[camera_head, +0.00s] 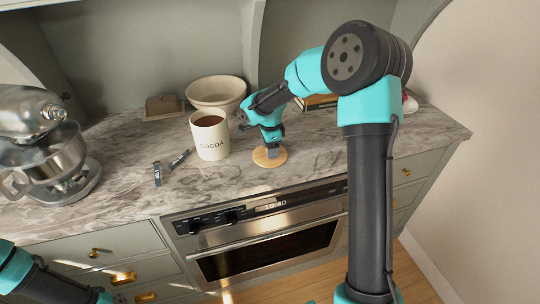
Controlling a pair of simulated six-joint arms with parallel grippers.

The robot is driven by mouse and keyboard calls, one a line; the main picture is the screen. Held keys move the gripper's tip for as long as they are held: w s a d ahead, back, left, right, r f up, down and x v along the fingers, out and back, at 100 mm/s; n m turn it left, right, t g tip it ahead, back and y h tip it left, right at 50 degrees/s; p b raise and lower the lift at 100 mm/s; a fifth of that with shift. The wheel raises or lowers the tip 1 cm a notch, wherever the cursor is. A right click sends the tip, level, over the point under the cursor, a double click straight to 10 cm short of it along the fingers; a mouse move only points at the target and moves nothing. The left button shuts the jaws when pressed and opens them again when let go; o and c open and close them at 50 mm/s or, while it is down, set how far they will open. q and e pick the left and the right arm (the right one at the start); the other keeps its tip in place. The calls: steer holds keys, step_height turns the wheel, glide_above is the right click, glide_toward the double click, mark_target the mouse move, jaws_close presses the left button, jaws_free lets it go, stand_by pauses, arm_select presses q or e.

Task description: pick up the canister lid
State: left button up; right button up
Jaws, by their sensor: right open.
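The canister lid, a round light-wood disc (263,161), lies flat on the marble counter near its front edge. The cream cocoa canister (210,142) stands upright and open just left of it, with brown powder inside. My right gripper (273,151) points down directly over the lid, with its fingertips at or very close to it; I cannot tell if they touch. It is open and hides part of the lid. My left arm shows only in the bottom left corner, and its gripper is out of view.
A stand mixer (40,140) stands at the left. A cream bowl (216,92) and a small wooden box (163,106) are at the back. A dark metal utensil (172,166) lies left of the canister. The oven (260,240) is below the counter edge. Counter right of the lid is clear.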

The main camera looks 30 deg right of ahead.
steer(key=shift+c, duration=0.3)
steer(key=c, duration=1)
steer(key=shift+r, duration=1.25)
steer(key=s+a, duration=0.2)
steer(key=s, duration=0.2)
steer(key=s+a+r, duration=0.1)
steer(key=s+a, duration=0.2)
steer(key=s, duration=0.2)
steer(key=s+a+r, duration=0.1)
steer(key=s+a, duration=0.2)
steer(key=s, duration=0.1)
steer(key=shift+s+a+r, duration=0.25)
steer(key=shift+s, duration=0.05)
